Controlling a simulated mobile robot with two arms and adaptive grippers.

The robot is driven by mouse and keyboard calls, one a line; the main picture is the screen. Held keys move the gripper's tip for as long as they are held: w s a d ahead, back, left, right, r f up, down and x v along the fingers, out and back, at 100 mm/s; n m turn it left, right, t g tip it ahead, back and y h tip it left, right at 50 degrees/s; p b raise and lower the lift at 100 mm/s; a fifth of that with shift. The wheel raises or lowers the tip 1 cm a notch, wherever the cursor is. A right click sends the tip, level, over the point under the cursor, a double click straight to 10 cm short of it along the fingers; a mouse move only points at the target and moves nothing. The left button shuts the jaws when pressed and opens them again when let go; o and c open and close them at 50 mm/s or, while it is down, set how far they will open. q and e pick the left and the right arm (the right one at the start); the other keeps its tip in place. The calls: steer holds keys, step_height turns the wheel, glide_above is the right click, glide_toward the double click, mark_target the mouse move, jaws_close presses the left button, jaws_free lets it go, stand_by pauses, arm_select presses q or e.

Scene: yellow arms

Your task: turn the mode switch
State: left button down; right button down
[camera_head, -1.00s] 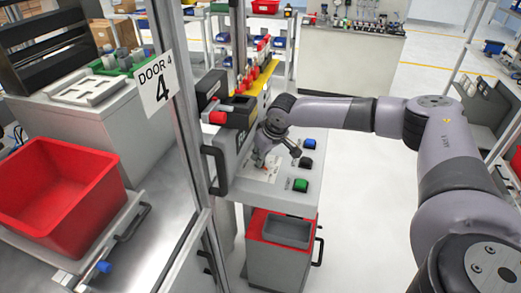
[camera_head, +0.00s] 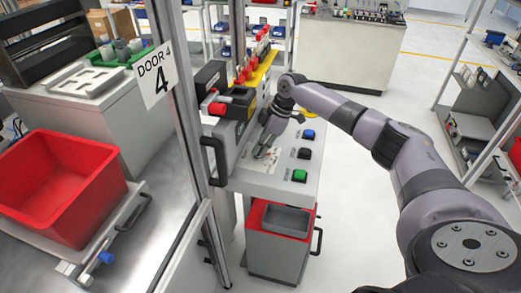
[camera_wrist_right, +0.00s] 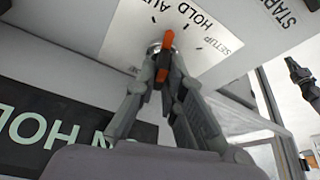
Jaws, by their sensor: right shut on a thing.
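The mode switch (camera_wrist_right: 168,40) has an orange handle on a white label plate (camera_wrist_right: 125,42) marked SETUP, HOLD and AUTO. Its handle points up in the right wrist view, between the AUTO and HOLD words; I cannot tell its exact setting. My right gripper (camera_wrist_right: 161,76) is shut on the handle, one finger on each side. In the head view my right gripper (camera_head: 267,150) reaches down onto the sloped panel (camera_head: 263,182), and the switch is largely hidden there. My left gripper is not in view.
Blue (camera_head: 308,134), black (camera_head: 304,154) and green (camera_head: 299,176) buttons line the panel's right side. The door frame (camera_head: 185,120) with its handle (camera_head: 215,160) stands close at left. A red bin (camera_head: 62,180) is further left. The floor at right is clear.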

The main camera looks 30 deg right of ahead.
steer(key=n+g+b, duration=0.1)
steer(key=n+b, duration=0.1)
steer(key=n, duration=0.1)
steer(key=shift+w+f+n+y, duration=0.1)
steer(key=shift+n+y, duration=0.2)
steer(key=shift+n+g+b, duration=0.4)
steer(key=shift+n, duration=0.2)
steer(key=shift+d, duration=0.1)
steer(key=c, duration=1.7)
jaws_free()
